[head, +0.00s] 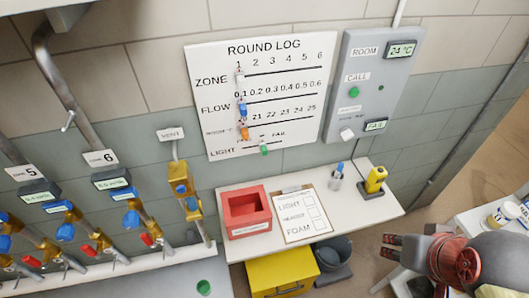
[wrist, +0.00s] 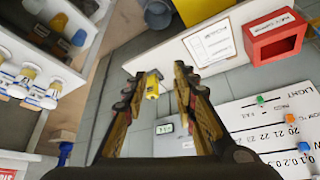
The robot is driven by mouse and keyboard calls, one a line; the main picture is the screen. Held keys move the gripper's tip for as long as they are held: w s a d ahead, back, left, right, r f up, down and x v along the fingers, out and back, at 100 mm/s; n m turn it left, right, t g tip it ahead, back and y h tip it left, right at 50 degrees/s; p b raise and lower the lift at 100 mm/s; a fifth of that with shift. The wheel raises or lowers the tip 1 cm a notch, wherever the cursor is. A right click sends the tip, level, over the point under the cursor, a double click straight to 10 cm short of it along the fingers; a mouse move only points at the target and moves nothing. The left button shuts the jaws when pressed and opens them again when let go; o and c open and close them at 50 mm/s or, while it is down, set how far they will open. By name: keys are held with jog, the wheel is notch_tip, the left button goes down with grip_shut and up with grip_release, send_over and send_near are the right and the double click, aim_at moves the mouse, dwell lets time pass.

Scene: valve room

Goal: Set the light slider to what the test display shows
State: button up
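The ROUND LOG board (head: 300,60) hangs on the wall with several slider rows. The light slider's green knob (head: 264,150) is on the bottom row, left of the word FAIL. It also shows in the wrist view (wrist: 261,99), where the board is upside down. The test display (head: 376,126) on the grey panel reads FAIL. My gripper (head: 388,258) is at the lower right, well away from the board. In the wrist view its two fingers (wrist: 157,88) are spread apart with nothing held between them.
Below the board, a shelf carries a red open box (head: 246,212), a clipboard (head: 301,212) and a yellow device (head: 375,180). A yellow bin (head: 283,274) stands under it. Valve pipes (head: 75,225) are at left. A white table (head: 478,220) with jars is at right.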

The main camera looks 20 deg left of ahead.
aim_at(265, 155)
jog(key=shift+o, duration=0.4)
jog(key=w+a+n+t+y+p, duration=0.1)
jog(key=w+a, duration=0.4)
jog(key=w, duration=1)
jog(key=shift+a+t+p, duration=0.4)
jog(key=shift+t+p, duration=0.3)
jog(key=shift+p, duration=0.3)
jog(key=w+a+f+n+t+y+p, duration=0.1)
jog(key=w+a+f+t+y+p, duration=0.15)
jog(key=w+a, duration=0.55)
jog(key=w+a+f+n+t+y+p, duration=0.1)
jog(key=w+a+f+n+t+p, duration=0.1)
jog(key=w+a+f, duration=0.4)
jog(key=s+a+f+n+t+y+p, duration=0.1)
jog(key=s+a+f+t+y+p, duration=0.15)
jog(key=a, duration=0.35)
jog(key=s+a+f+n+t+y+p, duration=0.1)
jog(key=s+a+f+y+p, duration=0.2)
jog(key=a, duration=0.4)
jog(key=shift+h, duration=0.5)
jog(key=x, duration=0.4)
jog(key=f+b+x, duration=0.1)
jog(key=x, duration=0.2)
jog(key=shift+w, duration=0.2)
jog(key=shift+c, duration=0.7)
grip_shut()
